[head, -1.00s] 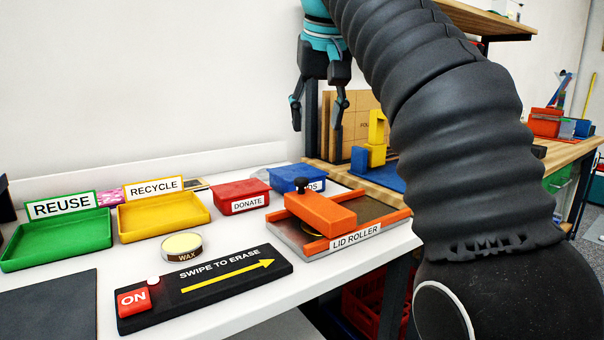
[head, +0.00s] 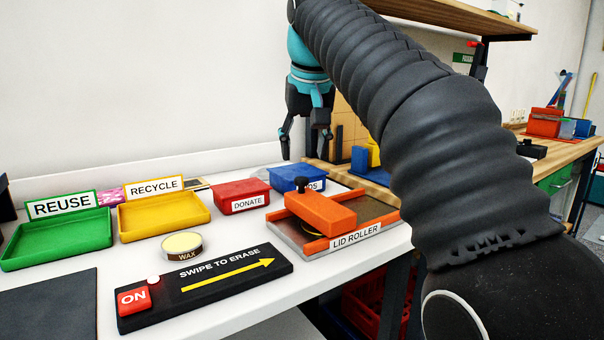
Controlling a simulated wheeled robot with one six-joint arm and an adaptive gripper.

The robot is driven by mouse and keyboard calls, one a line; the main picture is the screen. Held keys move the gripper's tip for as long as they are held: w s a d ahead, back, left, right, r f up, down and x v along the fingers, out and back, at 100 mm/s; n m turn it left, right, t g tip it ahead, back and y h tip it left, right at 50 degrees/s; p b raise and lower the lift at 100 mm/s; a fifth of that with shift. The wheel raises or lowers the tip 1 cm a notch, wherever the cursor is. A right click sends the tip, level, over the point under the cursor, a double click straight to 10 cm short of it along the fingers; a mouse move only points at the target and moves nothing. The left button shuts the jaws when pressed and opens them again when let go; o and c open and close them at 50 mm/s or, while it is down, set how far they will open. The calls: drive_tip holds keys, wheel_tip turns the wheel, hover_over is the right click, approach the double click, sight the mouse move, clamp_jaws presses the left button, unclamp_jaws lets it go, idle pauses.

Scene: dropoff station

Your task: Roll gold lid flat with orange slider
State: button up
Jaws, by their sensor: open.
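The orange slider (head: 322,212) with a black knob (head: 302,184) sits on the lid roller (head: 372,226), a grey metal tray with orange rails at the right of the white table. A small bit of yellow or gold (head: 312,232) shows under the slider's front edge; the slider hides most of it, so the gold lid's shape cannot be told. My gripper (head: 304,148) points down above the back edge of the table, behind the blue bin and the slider. Its fingers are apart and empty.
A blue bin (head: 284,179) and a red DONATE bin (head: 240,195) stand behind the roller. A wax tin (head: 182,246), a black SWIPE TO ERASE board (head: 215,282), and yellow (head: 163,214) and green (head: 55,238) trays lie left. A wooden shelf (head: 450,20) overhangs at right.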

sight(301, 178)
drive_tip(key=b+x, duration=0.1)
drive_tip(key=x, duration=0.5)
drive_tip(key=shift+w+f, duration=0.1)
drive_tip(key=shift+f, duration=0.1)
clamp_jaws()
